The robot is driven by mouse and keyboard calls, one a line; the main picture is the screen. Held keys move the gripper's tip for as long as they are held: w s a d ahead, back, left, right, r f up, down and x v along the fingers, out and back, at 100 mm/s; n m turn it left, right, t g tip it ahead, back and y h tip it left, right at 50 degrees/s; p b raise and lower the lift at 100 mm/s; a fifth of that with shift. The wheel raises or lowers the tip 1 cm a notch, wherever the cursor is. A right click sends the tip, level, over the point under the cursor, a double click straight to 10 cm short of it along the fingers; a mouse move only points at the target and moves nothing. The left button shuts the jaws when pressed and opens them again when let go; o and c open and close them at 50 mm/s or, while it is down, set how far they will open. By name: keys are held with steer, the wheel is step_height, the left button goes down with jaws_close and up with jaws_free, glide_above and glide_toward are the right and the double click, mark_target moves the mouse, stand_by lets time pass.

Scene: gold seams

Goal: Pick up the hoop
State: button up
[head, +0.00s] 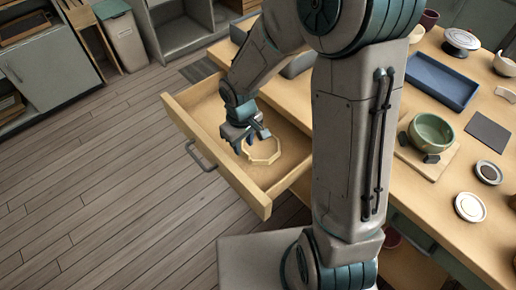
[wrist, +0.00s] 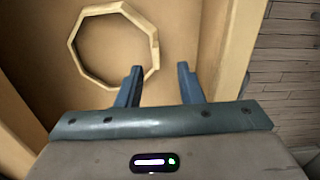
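The hoop is a pale wooden, many-sided ring (head: 264,161) lying in the open drawer (head: 219,150). In the wrist view the hoop (wrist: 74,42) lies ahead and left of centre, on the drawer's bottom. My gripper (head: 250,140) reaches down into the drawer at the hoop's left side in the head view. In the wrist view my gripper (wrist: 160,68) has its two fingers apart, with nothing gripped. The left finger overlaps the hoop's near right rim, and the right finger is outside the ring. Whether a finger touches the hoop cannot be told.
The drawer's wooden walls stand close around my gripper. The worktop (head: 468,235) at right holds a green bowl (head: 432,131), a blue tray (head: 441,80) and several small dishes. The plank floor (head: 110,175) at left is clear. My arm hides part of the worktop.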

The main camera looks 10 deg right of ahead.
mark_target(245, 151)
steer(key=shift+w+d+f+b, duration=0.1)
steer(key=shift+f+b, duration=0.15)
steer(key=shift+f, duration=1.15)
steer(key=shift+w+d+f+b, duration=0.1)
steer(key=shift+f+b, duration=0.15)
steer(key=shift+f, duration=1.1)
steer(key=shift+c, duration=0.3)
jaws_close()
